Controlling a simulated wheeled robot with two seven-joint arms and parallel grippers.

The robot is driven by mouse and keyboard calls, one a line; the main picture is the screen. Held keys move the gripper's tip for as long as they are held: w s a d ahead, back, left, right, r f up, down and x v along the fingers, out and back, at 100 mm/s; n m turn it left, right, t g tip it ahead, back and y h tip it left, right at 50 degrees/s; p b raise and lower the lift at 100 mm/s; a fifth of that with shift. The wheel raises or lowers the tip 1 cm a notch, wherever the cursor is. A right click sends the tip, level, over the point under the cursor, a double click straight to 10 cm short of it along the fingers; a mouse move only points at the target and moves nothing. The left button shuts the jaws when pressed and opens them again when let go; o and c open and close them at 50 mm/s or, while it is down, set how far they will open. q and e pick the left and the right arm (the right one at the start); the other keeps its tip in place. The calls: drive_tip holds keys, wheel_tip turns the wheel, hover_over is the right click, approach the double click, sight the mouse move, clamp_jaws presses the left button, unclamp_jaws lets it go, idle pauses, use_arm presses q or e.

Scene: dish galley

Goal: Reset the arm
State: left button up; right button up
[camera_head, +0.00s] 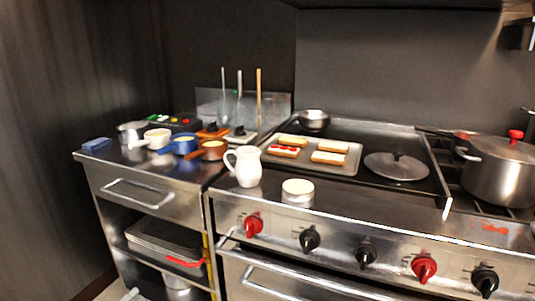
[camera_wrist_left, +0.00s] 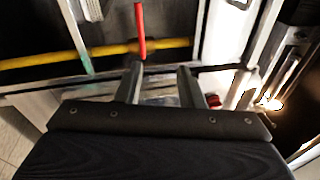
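My left gripper (camera_wrist_left: 160,78) shows in the left wrist view with its two dark fingers apart and nothing between them. It is in front of the steel cabinet and oven fronts, and a red handle (camera_wrist_left: 140,30) and a yellow bar (camera_wrist_left: 110,47) appear beyond the fingertips. In the head view I cannot clearly make out either gripper. My right gripper is in neither view.
A white pitcher (camera_head: 245,167) and a white-topped tin (camera_head: 297,191) stand near the counter's front edge. Behind are a tray of toasts (camera_head: 345,166), a lid (camera_head: 396,167) and small pans (camera_head: 183,144). A large pot (camera_head: 497,172) stands right. Knobs and oven handle stick out in front.

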use_arm(q)
drive_tip(key=s+d+r+m+g+h, duration=0.1)
drive_tip(key=s+d+r+m+g, duration=0.45)
drive_tip(key=d+r+m, duration=0.5)
drive_tip(key=s+d+r+m+g+h, duration=0.1)
drive_tip(key=s+d+r+m+g, duration=0.55)
drive_tip(key=m, duration=0.65)
drive_tip(key=s+d+r+m+y, duration=0.15)
drive_tip(key=s+m+y, duration=0.25)
drive_tip(key=s+m, duration=0.7)
drive_tip(key=s+d+r+m+y, duration=0.15)
drive_tip(key=s+m+y, duration=0.25)
drive_tip(key=s+m, duration=0.6)
wheel_tip(320, 180, up, 20)
drive_tip(key=p, duration=1.9)
drive_tip(key=shift+s+a+p, duration=0.15)
drive_tip(key=shift+s+p, duration=0.15)
drive_tip(key=shift+p, duration=0.1)
